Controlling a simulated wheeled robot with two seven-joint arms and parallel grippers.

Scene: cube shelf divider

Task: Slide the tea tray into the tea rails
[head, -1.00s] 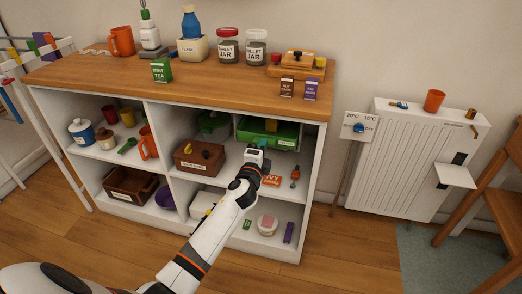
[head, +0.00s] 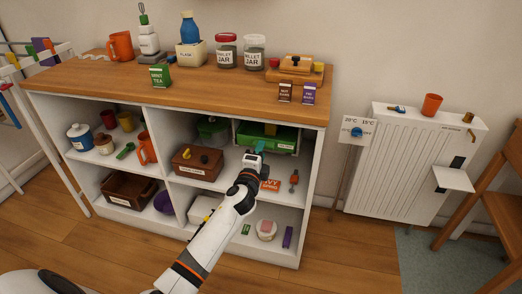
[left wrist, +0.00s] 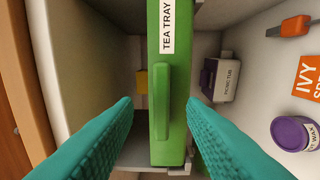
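The green tea tray (head: 284,136) is in the upper right compartment of the shelf, just under the wooden top. In the left wrist view its front (left wrist: 170,75) runs up the picture, with a white TEA TRAY label and a green handle (left wrist: 162,102). Grey rail-like pieces (left wrist: 178,170) show at the end of the front; how far the tray sits in them is hidden. My left gripper (left wrist: 160,104) is open, its teal fingers on either side of the handle, with gaps visible and nothing held. My right gripper is not in view.
A brown box (head: 197,162) stands left of the tray, with a dark green container (head: 212,130) behind it. An orange IVY packet (head: 270,185) and an orange-handled tool (head: 294,181) lie below. The wooden top (head: 215,95) holds jars and boxes. A radiator (head: 415,160) stands right.

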